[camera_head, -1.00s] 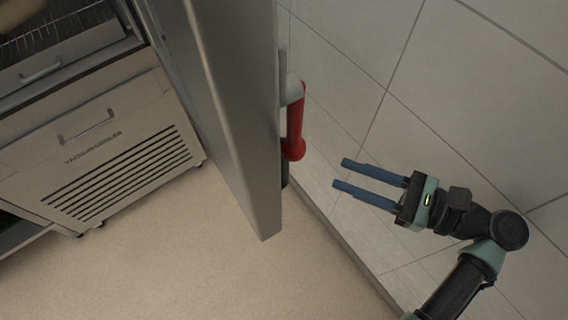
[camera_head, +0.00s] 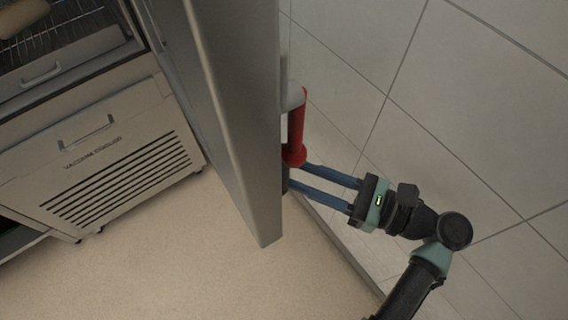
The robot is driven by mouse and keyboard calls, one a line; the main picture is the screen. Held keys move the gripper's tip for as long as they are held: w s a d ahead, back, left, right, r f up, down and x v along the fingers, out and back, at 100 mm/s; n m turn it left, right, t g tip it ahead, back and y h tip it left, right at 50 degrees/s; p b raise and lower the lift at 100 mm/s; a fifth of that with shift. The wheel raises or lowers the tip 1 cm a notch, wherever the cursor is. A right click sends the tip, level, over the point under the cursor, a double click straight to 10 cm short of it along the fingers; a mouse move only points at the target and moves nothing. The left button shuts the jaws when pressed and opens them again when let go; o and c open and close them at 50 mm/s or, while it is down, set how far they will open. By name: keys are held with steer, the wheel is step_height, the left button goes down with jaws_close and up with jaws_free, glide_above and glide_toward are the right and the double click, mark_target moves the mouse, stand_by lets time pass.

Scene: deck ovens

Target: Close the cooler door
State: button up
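The cooler door (camera_head: 225,110) is a grey slab standing wide open, its edge facing me in the middle of the view. A red handle (camera_head: 296,135) with a pale upper mount is on the door's right face. The cooler (camera_head: 105,150), labelled "VACUUM COOLER", stands at the left with its interior showing. My gripper (camera_head: 298,178) is to the right of the door, its two blue fingers apart and pointing left. The fingertips are at the lower end of the red handle, close to the door face. I cannot tell whether they touch it.
A tiled wall (camera_head: 450,100) is to the right, behind my arm. Beige floor (camera_head: 185,255) is clear below the door and cooler. A wire rack (camera_head: 60,35) shows inside the cooler at the upper left.

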steer(key=shift+x, duration=2.3)
jaws_close()
